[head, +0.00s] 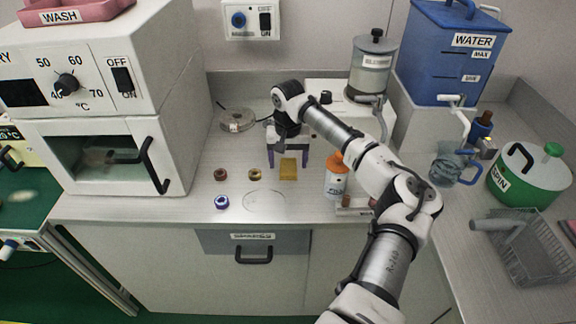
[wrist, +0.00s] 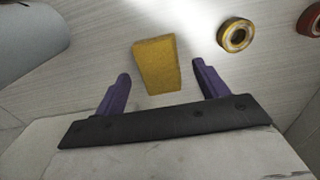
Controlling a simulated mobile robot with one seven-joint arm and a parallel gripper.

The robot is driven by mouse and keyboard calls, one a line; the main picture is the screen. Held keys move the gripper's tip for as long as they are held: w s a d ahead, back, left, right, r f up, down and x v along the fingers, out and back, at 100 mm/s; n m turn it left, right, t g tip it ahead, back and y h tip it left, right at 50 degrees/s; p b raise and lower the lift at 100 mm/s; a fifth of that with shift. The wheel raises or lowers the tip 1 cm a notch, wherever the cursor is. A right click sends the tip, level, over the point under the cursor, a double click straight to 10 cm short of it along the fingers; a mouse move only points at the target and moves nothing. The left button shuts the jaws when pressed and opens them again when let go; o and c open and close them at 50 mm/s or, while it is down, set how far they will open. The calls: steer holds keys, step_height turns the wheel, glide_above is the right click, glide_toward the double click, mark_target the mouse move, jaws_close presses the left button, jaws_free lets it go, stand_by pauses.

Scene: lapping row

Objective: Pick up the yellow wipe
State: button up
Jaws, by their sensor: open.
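The yellow wipe (head: 289,169) is a small flat yellow piece lying on the light counter, just in front of my gripper in the head view. In the wrist view the wipe (wrist: 157,65) lies beyond and between the two purple fingertips. My gripper (head: 289,160) is open and empty, pointing down over the counter. Its purple fingers (wrist: 160,84) stand wide apart in the wrist view, one to each side of the wipe's near end. Neither finger visibly touches the wipe. The exact height of the fingers above the counter cannot be told.
A brass-coloured ring (head: 254,174), a dark red ring (head: 221,174) and a blue ring (head: 222,201) lie left of the wipe. An orange bottle (head: 336,176) stands close on the right. A round outline (head: 264,201) marks clear counter in front.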

mark_target(288, 166)
steer(key=shift+f, duration=0.8)
steer(key=c, duration=1)
steer(key=shift+c, duration=0.2)
step_height(288, 166, up, 20)
steer(key=b, duration=0.2)
steer(key=shift+b, duration=0.3)
steer(key=shift+o, duration=1.2)
steer(key=shift+c, duration=0.9)
